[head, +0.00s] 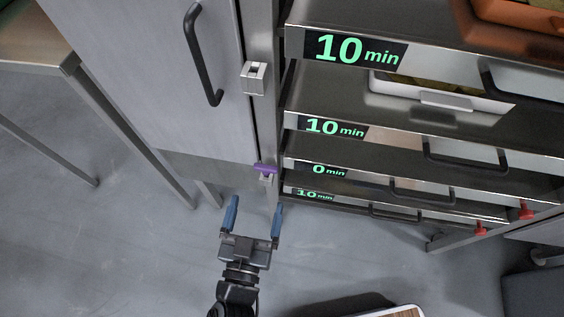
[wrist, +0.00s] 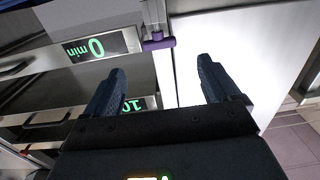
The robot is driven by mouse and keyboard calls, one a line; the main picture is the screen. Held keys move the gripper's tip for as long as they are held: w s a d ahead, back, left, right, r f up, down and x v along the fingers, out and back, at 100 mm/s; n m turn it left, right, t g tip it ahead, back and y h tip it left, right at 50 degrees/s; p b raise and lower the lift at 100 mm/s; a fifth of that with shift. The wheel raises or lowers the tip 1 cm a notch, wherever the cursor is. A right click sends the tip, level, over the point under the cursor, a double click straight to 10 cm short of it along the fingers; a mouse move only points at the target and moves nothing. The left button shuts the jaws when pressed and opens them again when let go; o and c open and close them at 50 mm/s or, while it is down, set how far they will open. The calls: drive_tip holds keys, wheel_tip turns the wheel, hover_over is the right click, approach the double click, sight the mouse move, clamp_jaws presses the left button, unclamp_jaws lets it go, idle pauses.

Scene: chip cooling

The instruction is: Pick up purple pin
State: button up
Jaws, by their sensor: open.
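The purple pin (head: 265,168) sits at the front post of the rack, level with the shelf labelled 0 min. In the wrist view the purple pin (wrist: 158,43) shows near the top, ahead of the gap between my fingers. My gripper (head: 253,212) is open and empty, with two blue fingers pointing at the rack. It is below the pin in the head view and apart from it. In the wrist view my gripper (wrist: 160,80) shows both fingertips spread to either side of the pin.
The rack's drawers have handles and green labels; one label (head: 335,127) reads 10 min. A grey cabinet door (head: 160,70) with a black handle stands left of the post. A metal bracket (head: 254,78) is higher on the post. Red pins (head: 525,211) sit at the right. Open floor (head: 130,240) lies left.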

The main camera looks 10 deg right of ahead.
sight(265, 171)
drive_tip(key=shift+x, duration=4.05)
drive_tip(key=shift+c, duration=0.3)
drive_tip(key=c, duration=1.1)
